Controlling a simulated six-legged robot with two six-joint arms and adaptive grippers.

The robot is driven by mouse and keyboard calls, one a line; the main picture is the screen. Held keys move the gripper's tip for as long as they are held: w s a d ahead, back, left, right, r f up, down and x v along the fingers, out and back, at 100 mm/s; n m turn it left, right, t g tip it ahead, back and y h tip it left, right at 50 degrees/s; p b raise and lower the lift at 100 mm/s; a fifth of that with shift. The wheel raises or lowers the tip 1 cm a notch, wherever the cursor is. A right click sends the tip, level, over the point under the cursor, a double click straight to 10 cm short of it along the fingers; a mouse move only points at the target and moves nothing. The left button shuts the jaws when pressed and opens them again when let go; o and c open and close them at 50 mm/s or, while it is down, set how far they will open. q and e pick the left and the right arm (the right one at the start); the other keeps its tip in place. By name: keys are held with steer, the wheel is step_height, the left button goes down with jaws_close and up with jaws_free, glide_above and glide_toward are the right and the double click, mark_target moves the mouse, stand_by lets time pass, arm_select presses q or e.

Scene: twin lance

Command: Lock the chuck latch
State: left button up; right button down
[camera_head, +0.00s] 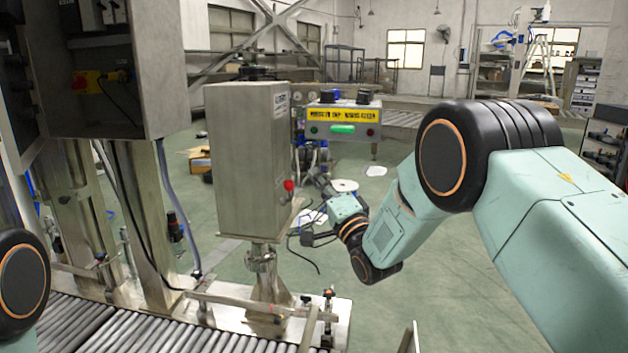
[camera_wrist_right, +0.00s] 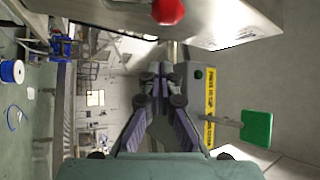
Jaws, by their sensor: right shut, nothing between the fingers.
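A grey metal box (camera_head: 245,160) stands on a post by the roller conveyor. A red knob (camera_head: 289,186) sticks out of its right side; it also shows at the top of the right wrist view (camera_wrist_right: 168,11). I cannot tell for certain which part is the chuck latch. My right gripper (camera_head: 319,178) is small in the head view, right of the knob and apart from it. In the right wrist view its fingers (camera_wrist_right: 160,78) meet at their tips and hold nothing. My left gripper is out of view.
A panel (camera_head: 370,115) with a yellow label and a green handle (camera_head: 342,129) stands behind the box; the handle also shows in the right wrist view (camera_wrist_right: 256,128). A roller conveyor (camera_head: 110,325) runs along the lower left. Open floor lies at the right.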

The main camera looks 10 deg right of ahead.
steer(key=shift+s+a+r+p+v, duration=0.35)
steer(key=shift+p+v, duration=0.45)
steer(key=shift+v, duration=4)
steer(key=s+d+f+n+g+h, duration=0.1)
steer(key=s+f+n+g+h, duration=0.25)
steer(key=f, duration=0.55)
steer(key=s+d+f+n+g, duration=0.1)
steer(key=s+f+n+g, duration=0.1)
steer(key=s+f+g, duration=0.5)
steer(key=s+d+f+n+g+h, duration=0.1)
steer(key=s+d+f+n+h, duration=0.15)
steer(key=f, duration=0.85)
steer(key=s+f+g, duration=0.3)
steer(key=s, duration=0.8)
steer(key=s+f+n+g, duration=0.1)
steer(key=s+f+g, duration=0.2)
steer(key=s, duration=0.7)
steer(key=s+f+n+g+h, duration=0.1)
steer(key=s+f+g, duration=0.2)
steer(key=s, duration=0.8)
steer(key=shift+s+d+f+g, duration=0.25)
steer(key=shift+s+d+g, duration=0.1)
steer(key=shift+g, duration=0.2)
